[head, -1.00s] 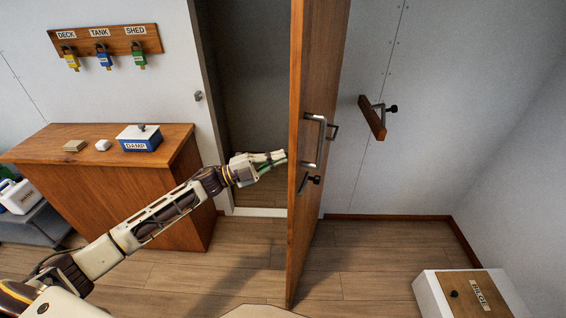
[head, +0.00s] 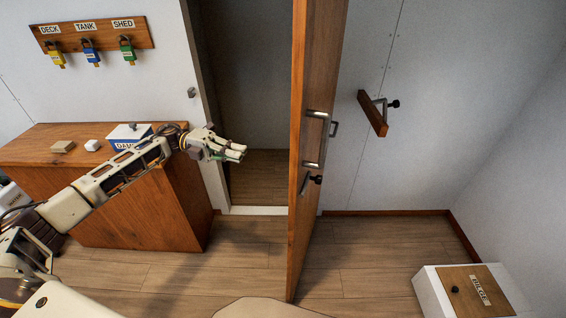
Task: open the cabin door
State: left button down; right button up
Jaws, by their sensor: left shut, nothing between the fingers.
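The cabin door (head: 318,110) is a brown wooden door, swung wide open and seen nearly edge-on in the middle of the head view. A metal pull handle (head: 308,140) and a dark knob are on it. The doorway (head: 255,100) to its left is clear, with a dim space and wooden floor behind. My left gripper (head: 240,150) is shut and empty, in front of the doorway's left part, apart from the door and its handle. My right gripper is not in view.
A wooden counter (head: 120,210) stands at left, under my left arm, with a blue DAMP box (head: 128,130). A wooden wall bracket (head: 373,113) is right of the door. A BILGE box (head: 475,290) stands at lower right. Floor between is free.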

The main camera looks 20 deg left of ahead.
pick_arm(q)
jog(key=shift+d, duration=0.15)
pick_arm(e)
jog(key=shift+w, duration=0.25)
pick_arm(q)
jog(key=d+p, duration=0.3)
jog(key=d, duration=1)
jog(key=shift+s+d, duration=0.3)
jog(key=shift+d, duration=0.1)
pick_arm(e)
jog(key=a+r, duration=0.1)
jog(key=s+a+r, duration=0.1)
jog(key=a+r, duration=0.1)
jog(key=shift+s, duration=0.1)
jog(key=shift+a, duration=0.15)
